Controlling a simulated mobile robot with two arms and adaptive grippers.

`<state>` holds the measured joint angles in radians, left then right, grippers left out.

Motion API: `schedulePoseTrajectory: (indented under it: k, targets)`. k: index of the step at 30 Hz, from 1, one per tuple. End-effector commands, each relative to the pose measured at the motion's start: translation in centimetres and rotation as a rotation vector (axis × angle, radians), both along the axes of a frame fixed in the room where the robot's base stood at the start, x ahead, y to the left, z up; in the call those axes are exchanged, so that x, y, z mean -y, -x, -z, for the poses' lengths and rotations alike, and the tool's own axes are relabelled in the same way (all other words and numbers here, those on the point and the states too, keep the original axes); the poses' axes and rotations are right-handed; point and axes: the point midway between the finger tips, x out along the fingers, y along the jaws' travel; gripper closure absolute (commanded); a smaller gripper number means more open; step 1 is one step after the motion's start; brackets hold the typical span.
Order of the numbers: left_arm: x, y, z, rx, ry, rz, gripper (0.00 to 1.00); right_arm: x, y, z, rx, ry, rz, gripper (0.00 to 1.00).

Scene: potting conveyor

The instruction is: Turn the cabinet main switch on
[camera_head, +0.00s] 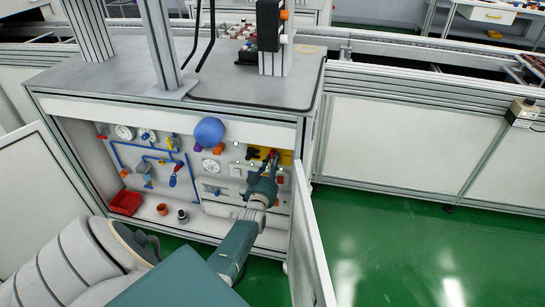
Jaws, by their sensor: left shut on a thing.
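The main switch shows as a yellow plate (286,157) with a red part by it, at the upper right inside the open cabinet (130,232). My left gripper (270,160) reaches into the cabinet and is at the switch, shut on its red knob. The fingers cover much of the knob, so I cannot tell which way it is turned. My right gripper is not in view.
The cabinet's right door (308,240) and left door (35,200) stand open. Inside are blue pipes (120,155), gauges, a blue ball (209,131) and a red bin (126,202). Green floor (400,250) is free at the right.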

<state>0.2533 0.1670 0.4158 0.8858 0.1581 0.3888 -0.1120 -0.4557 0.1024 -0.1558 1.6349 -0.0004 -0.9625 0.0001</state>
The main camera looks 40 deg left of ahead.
Motion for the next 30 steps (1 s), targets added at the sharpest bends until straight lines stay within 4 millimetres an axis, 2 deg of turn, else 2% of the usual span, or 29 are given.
schedulePoseTrajectory:
  k: [10,11,13,14,23,26,30]
  targets:
    - [0.1,0.1,0.3,-0.008,-0.002,0.002,1.0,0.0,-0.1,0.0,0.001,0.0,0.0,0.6]
    - [0.1,0.1,0.3,-0.009,-0.003,0.002,0.78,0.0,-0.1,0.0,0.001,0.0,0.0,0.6]
    - [0.1,0.1,0.3,-0.008,-0.002,0.002,0.64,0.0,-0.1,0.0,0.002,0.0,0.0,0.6]
    - [0.1,0.1,0.3,-0.008,-0.002,0.002,0.6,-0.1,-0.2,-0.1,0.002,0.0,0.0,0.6]
    - [0.1,0.1,0.1,-0.004,-0.003,0.001,0.6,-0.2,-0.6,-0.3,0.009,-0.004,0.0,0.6]
    - [0.4,0.6,0.2,-0.005,-0.002,0.001,0.6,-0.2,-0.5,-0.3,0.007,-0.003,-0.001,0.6]
    - [1.2,2.1,0.3,-0.005,-0.002,0.001,0.6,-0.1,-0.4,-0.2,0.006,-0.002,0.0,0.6]
